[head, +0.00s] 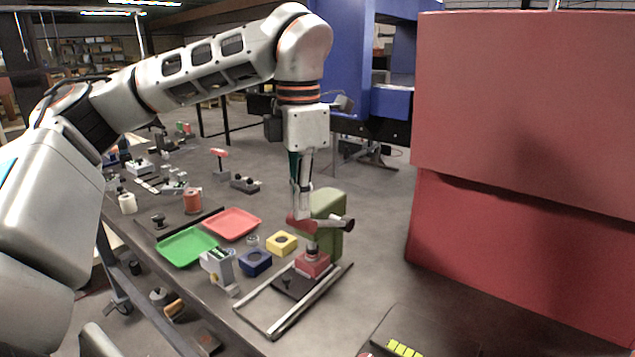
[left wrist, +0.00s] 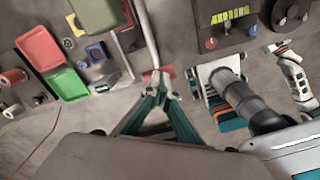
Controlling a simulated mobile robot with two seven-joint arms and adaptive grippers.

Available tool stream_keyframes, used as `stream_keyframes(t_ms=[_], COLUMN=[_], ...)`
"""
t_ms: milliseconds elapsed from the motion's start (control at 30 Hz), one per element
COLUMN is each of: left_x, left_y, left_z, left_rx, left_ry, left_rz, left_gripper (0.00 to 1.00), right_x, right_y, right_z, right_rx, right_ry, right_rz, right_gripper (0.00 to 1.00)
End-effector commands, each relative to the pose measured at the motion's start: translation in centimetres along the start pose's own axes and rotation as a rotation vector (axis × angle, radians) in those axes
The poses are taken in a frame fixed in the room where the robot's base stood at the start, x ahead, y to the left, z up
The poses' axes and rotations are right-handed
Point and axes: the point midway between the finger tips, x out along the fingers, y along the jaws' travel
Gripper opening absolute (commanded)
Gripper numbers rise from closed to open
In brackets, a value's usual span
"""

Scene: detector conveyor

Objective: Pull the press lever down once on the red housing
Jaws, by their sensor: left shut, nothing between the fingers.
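The green press (head: 327,225) stands on a dark base with metal rails in the head view. The red housing (head: 312,262) sits under its ram. A red piece and a dark knob (head: 348,222), seemingly parts of the lever, stick out from the press. My left gripper (head: 301,205) points down with its fingers shut and empty, right at the red piece; I cannot tell whether they touch. In the left wrist view the teal fingers (left wrist: 160,90) meet just below a red piece (left wrist: 158,74). The press (left wrist: 97,15) shows there at the upper left. My right gripper is not in view.
A blue housing (head: 255,262) and a yellow housing (head: 282,242) stand left of the press. Green (head: 187,246) and red (head: 232,223) trays lie farther left. A grey device (head: 218,268) stands at the table's front edge. A large red cabinet (head: 520,150) fills the right.

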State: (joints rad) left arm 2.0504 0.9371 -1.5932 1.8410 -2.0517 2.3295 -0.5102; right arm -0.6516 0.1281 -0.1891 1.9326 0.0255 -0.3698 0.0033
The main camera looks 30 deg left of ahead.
Motion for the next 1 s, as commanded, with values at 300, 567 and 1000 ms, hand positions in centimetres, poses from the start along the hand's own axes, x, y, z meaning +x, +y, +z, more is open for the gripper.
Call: stream_keyframes(t_ms=[300,567,1000], left_x=[1.4,1.8,2.5], left_y=[-0.3,-0.4,-0.5], left_z=[-0.5,-0.7,-0.9], left_rx=[0.0,0.0,-0.001], left_ry=[0.001,0.001,0.001], left_rz=[-0.001,0.0,-0.001], left_gripper=[0.0,0.0,0.0], right_x=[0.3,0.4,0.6], right_y=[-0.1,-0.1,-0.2], right_z=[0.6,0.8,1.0], right_rx=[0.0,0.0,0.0], right_ry=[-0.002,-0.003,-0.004], right_rz=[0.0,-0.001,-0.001], right_gripper=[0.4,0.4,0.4])
